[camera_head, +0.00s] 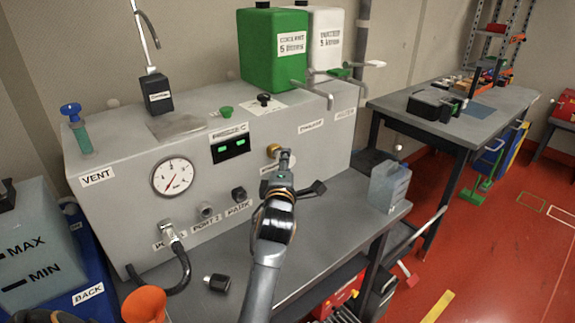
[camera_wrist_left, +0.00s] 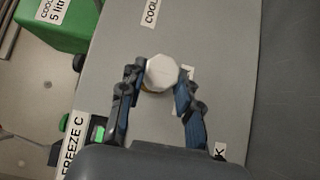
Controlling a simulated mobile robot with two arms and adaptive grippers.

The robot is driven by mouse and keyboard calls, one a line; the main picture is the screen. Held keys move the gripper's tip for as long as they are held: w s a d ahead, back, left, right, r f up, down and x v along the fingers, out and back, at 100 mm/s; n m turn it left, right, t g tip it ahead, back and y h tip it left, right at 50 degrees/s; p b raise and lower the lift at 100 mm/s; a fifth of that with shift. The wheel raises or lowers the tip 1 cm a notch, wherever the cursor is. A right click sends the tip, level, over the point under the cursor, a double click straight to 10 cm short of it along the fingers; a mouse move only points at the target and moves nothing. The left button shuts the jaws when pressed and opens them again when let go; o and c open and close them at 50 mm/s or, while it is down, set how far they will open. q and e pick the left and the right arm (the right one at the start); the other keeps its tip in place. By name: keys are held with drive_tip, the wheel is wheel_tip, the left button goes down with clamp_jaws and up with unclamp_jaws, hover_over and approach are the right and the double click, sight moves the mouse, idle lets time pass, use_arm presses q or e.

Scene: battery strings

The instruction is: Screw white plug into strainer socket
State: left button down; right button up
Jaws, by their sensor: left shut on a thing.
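My left gripper (camera_head: 285,157) is at the front face of the grey machine, its arm reaching up from the bottom middle. In the left wrist view, its two fingers (camera_wrist_left: 160,82) are closed around the white faceted plug (camera_wrist_left: 162,73), one on each side. A brass-coloured fitting (camera_head: 272,150) shows just left of the fingertips in the head view, and a sliver of brass shows at the plug's lower edge in the wrist view. The plug covers most of the socket, so I cannot tell how deep it sits. The label below is partly hidden by the gripper.
The machine (camera_head: 335,150) carries a gauge (camera_head: 173,177), a green display (camera_head: 230,146) and capped ports below. A black cap (camera_head: 217,282) lies on the bench, with a clear container (camera_head: 390,186) at right. A green tank (camera_head: 272,50) stands on top.

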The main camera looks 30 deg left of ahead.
use_arm(q)
drive_tip(key=shift+w+a, duration=0.2)
drive_tip(key=shift+a, duration=0.4)
drive_tip(key=shift+r+p, duration=0.2)
drive_tip(key=shift+p, duration=0.5)
drive_tip(key=shift+r+m+g+h+p, duration=0.2)
drive_tip(key=shift+m+g+p, duration=0.7)
drive_tip(key=shift+p, duration=2)
drive_tip(key=shift+f+p, duration=0.2)
drive_tip(key=shift+p, duration=0.35)
drive_tip(key=shift+g, duration=0.3)
drive_tip(key=shift+r+m+p, duration=0.15)
drive_tip(key=shift+m+p, duration=0.15)
drive_tip(key=shift+p, duration=0.2)
drive_tip(key=shift+w+r+m+g+p, duration=0.15)
drive_tip(key=shift+m+g+p, duration=0.7)
drive_tip(key=shift+p, duration=1.65)
drive_tip(key=shift+g+h+p, duration=0.3)
drive_tip(key=shift+g, duration=0.05)
